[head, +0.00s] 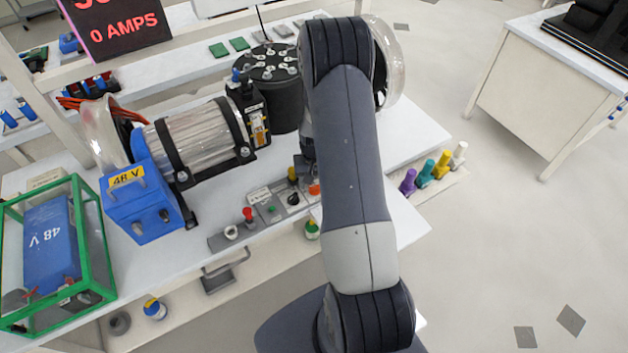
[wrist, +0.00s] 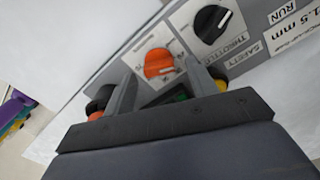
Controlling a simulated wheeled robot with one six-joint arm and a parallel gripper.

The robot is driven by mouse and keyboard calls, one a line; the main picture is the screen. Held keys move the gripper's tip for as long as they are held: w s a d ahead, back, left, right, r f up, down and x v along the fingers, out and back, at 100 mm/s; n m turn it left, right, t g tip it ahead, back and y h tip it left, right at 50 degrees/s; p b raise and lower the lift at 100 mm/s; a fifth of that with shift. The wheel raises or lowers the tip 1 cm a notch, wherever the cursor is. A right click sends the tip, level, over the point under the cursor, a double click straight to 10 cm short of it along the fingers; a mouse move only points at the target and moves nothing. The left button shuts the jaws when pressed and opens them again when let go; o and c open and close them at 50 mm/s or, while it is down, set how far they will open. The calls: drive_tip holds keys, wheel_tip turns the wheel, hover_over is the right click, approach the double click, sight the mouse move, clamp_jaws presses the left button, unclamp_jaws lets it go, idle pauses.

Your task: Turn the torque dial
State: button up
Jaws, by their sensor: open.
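An orange dial with a pointer mark (wrist: 158,64) sits on a pale plate of the grey control panel (wrist: 92,78). Its label is too small to read, so I cannot tell for certain that it is the torque dial. It also shows in the head view (head: 314,189), beside my arm. My gripper (wrist: 160,72) is open, with one finger to each side of the orange dial in the wrist view. I cannot tell whether the fingers are level with it or above it. In the head view my arm mostly hides the gripper.
A black dial (wrist: 212,23) labelled THROTTLE is close to the right finger. A red knob (head: 248,214) and a yellow knob (head: 292,173) stand on the panel. A blue 48 V box (head: 143,205) and a clear-cased motor (head: 200,138) are to the left.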

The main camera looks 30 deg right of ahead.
drive_tip(key=shift+f, duration=0.45)
drive_tip(key=shift+c, duration=0.5)
drive_tip(key=c, duration=0.9)
